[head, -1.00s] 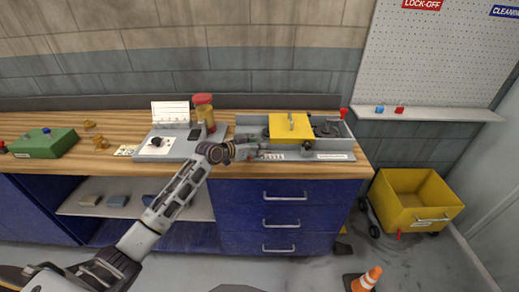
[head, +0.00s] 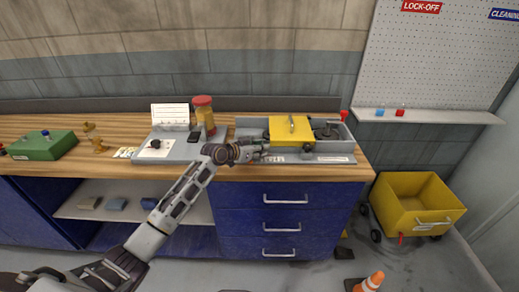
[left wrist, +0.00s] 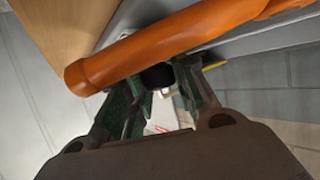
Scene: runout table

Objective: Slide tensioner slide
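A grey runout unit (head: 335,158) with a raised rim stands on the bench top, with a yellow cover (head: 290,130) and dark parts beside it. I cannot single out the tensioner slide with certainty. My left gripper (head: 258,148) is at the unit's front left edge, in front of the yellow cover. In the left wrist view its two dark green fingers (left wrist: 165,85) stand on either side of a small dark block (left wrist: 157,76). Whether they press on it is not clear. An orange tube (left wrist: 170,45) crosses close above the fingertips. My right gripper is not in view.
Left of the unit stand a grey panel (head: 180,152) and a red-lidded amber jar (head: 203,112). A green box (head: 43,146) and brass parts (head: 94,138) lie further left. A yellow cart (head: 415,205) and an orange cone (head: 370,282) are on the floor at right.

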